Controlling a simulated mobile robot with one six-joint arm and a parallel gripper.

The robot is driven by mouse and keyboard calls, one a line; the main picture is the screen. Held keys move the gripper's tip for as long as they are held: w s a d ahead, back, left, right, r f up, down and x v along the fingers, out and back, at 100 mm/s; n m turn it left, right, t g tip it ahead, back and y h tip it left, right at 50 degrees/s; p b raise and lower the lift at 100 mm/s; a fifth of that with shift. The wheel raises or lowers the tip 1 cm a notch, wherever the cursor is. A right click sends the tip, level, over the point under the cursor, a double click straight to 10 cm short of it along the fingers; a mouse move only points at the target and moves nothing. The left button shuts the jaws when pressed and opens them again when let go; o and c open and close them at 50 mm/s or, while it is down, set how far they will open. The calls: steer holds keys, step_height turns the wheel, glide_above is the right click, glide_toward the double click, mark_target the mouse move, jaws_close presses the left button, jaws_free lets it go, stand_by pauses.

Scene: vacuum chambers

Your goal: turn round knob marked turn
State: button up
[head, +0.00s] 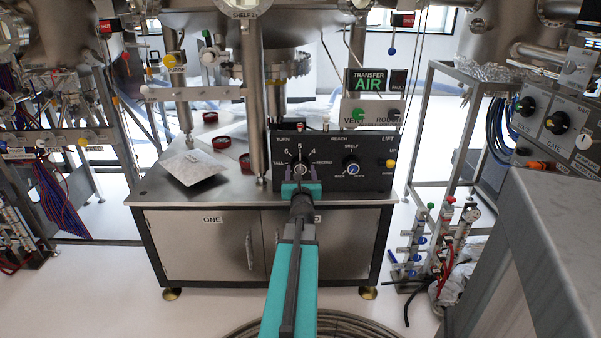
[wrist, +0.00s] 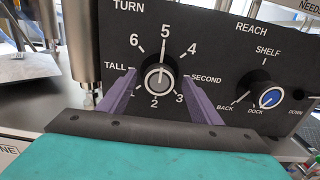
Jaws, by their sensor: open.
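The round knob marked TURN (wrist: 159,78) is black with a grey face and a white pointer line, set on a black control panel (head: 339,181). Its pointer is near the 5, close to straight up. Printed around it are numbers and the words TALL and SECOND. In the head view the knob (head: 300,169) shows just above my gripper. My gripper (wrist: 160,88) is open, with one purple finger on each side of the knob. I cannot tell whether the fingers touch it.
The REACH knob (wrist: 270,97) with a blue face sits to the right on the same panel. A yellow button (head: 390,163) is at the panel's right end. A metal post (head: 253,120) stands left of the panel. A grey plate (head: 193,167) lies on the bench.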

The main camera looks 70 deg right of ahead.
steer(key=shift+d, duration=0.15)
steer(key=c, duration=1)
steer(key=shift+w, duration=0.1)
